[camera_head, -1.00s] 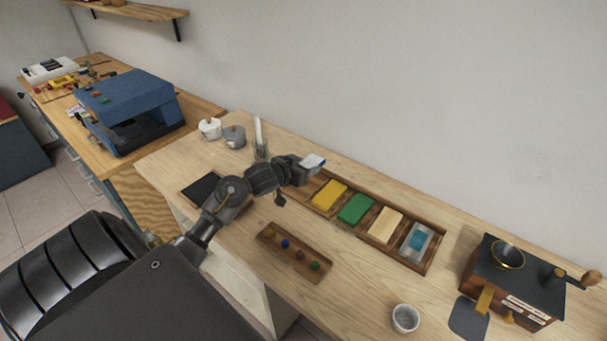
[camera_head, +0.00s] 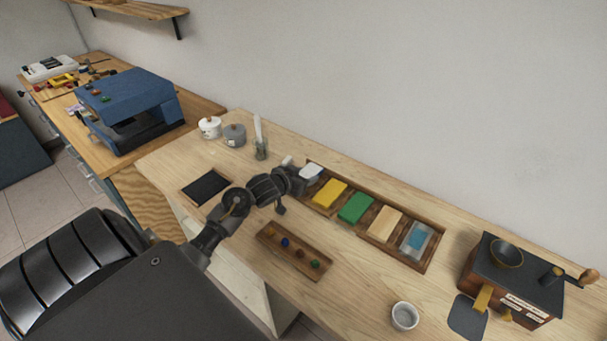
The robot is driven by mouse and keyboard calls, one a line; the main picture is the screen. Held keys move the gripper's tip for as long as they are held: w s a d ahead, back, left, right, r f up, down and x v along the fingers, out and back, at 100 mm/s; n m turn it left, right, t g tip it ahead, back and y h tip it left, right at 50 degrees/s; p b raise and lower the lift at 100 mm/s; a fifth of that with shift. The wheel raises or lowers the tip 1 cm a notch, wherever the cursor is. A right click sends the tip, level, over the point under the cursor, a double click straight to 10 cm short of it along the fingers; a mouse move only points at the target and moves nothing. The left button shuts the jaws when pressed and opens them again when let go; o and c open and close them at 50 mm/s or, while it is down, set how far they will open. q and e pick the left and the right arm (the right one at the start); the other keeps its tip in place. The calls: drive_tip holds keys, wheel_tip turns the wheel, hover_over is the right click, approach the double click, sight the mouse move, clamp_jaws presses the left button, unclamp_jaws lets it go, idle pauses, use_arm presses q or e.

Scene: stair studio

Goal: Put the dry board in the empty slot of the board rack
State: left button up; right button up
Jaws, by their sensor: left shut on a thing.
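My left gripper (camera_head: 297,176) is shut on a small pale, bluish-white block (camera_head: 312,172). It holds the block at the far-left end of a long wooden tray (camera_head: 436,262), beside a yellow block (camera_head: 330,193). I cannot tell whether the pale block touches the tray. The tray also holds a green block (camera_head: 356,208), a beige block (camera_head: 385,224) and a clear piece with blue in it (camera_head: 417,239). I cannot make out for sure which thing is the dry board or the board rack. My right gripper is not in view.
A dark framed panel (camera_head: 205,187) lies left of my arm. A small tray of coloured knobs (camera_head: 294,252) is in front. A jar (camera_head: 261,149) and two pots (camera_head: 234,135) stand behind. A grey cup (camera_head: 404,316) and a grinder-like box (camera_head: 512,278) are at right.

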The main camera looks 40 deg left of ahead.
use_arm(q)
drive_tip(key=o, duration=1.2)
drive_tip(key=shift+c, duration=0.2)
drive_tip(key=shift+r, duration=0.25)
drive_tip(key=v, duration=1.2)
drive_tip(key=shift+r, duration=0.35)
